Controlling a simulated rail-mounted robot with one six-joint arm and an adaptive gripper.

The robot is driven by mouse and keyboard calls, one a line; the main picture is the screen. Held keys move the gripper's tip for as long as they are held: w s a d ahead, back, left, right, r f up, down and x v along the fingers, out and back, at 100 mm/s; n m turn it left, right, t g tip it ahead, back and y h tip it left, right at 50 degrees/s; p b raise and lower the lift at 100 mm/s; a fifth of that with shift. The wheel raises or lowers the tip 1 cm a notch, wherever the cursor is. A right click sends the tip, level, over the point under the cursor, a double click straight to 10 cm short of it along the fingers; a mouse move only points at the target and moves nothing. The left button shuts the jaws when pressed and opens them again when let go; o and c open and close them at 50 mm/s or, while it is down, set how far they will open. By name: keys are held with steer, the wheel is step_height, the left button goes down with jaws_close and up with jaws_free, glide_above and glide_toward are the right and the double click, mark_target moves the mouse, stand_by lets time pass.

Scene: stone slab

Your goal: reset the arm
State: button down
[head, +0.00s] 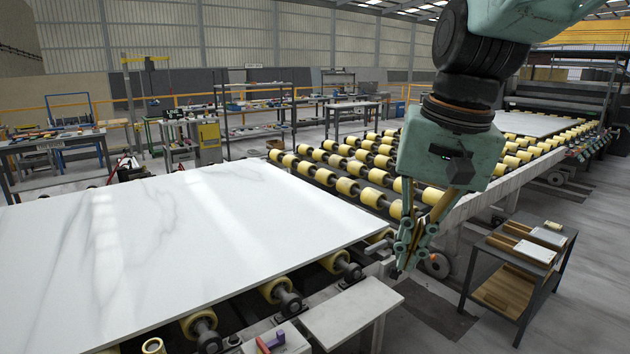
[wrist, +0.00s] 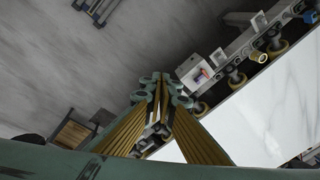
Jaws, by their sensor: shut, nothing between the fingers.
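My gripper (head: 408,266) hangs from my arm right of the middle in the head view, pointing down, with its fingers together and nothing between them. It is near the right edge of the white stone slab (head: 190,235) and clear of it. In the wrist view my gripper (wrist: 161,77) shows shut in the middle, and the slab (wrist: 262,115) shows at the lower right. The slab lies flat on the roller conveyor.
Yellow rollers (head: 347,185) run behind the slab. A small side plate (head: 350,312) and a red-and-purple tool (head: 270,342) are at the conveyor's front edge. A dark cart (head: 515,265) with wooden trays stands at the right. Grey floor is open between cart and conveyor.

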steer(key=s+d+n+t, duration=0.1)
steer(key=s+d, duration=0.1)
steer(key=s, duration=0.9)
steer(key=s+d+f+n+t+h, duration=0.1)
steer(key=s+d+n, duration=0.1)
steer(key=s, duration=0.9)
steer(key=shift+d+f, duration=0.25)
steer(key=shift+d, duration=0.45)
steer(key=shift+a, duration=0.1)
stand_by(0.4)
